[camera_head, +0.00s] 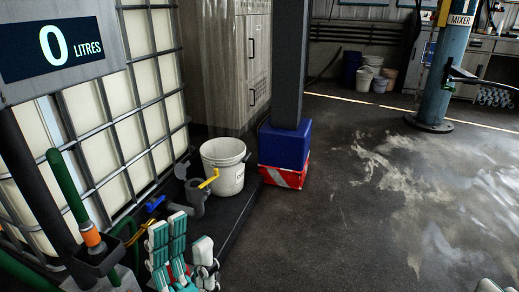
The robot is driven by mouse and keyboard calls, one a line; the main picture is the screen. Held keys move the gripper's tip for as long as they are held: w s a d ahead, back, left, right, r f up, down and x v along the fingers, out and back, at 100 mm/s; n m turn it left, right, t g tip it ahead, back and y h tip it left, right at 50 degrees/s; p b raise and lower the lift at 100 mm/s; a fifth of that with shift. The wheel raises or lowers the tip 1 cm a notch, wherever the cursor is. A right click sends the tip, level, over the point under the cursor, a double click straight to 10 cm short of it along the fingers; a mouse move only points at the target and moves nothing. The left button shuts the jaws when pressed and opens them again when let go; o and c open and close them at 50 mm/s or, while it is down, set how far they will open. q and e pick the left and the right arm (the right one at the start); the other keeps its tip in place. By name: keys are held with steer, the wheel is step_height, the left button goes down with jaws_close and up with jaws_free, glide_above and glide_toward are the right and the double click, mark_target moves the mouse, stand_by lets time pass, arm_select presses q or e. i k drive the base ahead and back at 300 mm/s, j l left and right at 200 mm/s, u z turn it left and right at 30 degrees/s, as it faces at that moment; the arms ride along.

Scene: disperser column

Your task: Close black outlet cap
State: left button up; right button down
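A grey outlet fitting (196,195) with a yellow lever (208,179) is at the foot of the caged white tank (105,105), left of centre. A small dark round piece (182,170) beside it may be the black outlet cap; it is too small to tell whether it is open or shut. My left gripper (186,240) is at the bottom, nearer than the outlet, with teal and white fingers pointing up and spread. Nothing shows between them. Only a pale sliver, probably of my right gripper (496,286), shows at the bottom right corner.
A white bucket (224,166) stands just behind the outlet. A dark post on a blue and red base (284,152) is right of it. A blue lever (153,203) and a green-handled tool (72,195) are at left.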

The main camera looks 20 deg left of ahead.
mark_target(179, 171)
steer(key=i+l, duration=0.15)
steer(key=i, duration=0.4)
steer(key=i+l, duration=0.15)
steer(key=i, duration=0.4)
steer(key=i+l, duration=0.15)
steer(key=i, duration=0.4)
steer(key=i+u, duration=0.45)
steer(key=i+l+u, duration=0.25)
steer(key=i+u, duration=0.45)
steer(key=u, duration=0.25)
steer(key=i+u, duration=0.2)
steer(key=u, duration=0.3)
steer(key=i+l+u, duration=0.15)
steer(key=u, duration=0.3)
steer(key=i+l+u, duration=0.2)
steer(key=u, duration=0.3)
steer(key=i+l+u, duration=0.1)
steer(key=l+u, duration=0.15)
steer(key=u, duration=0.2)
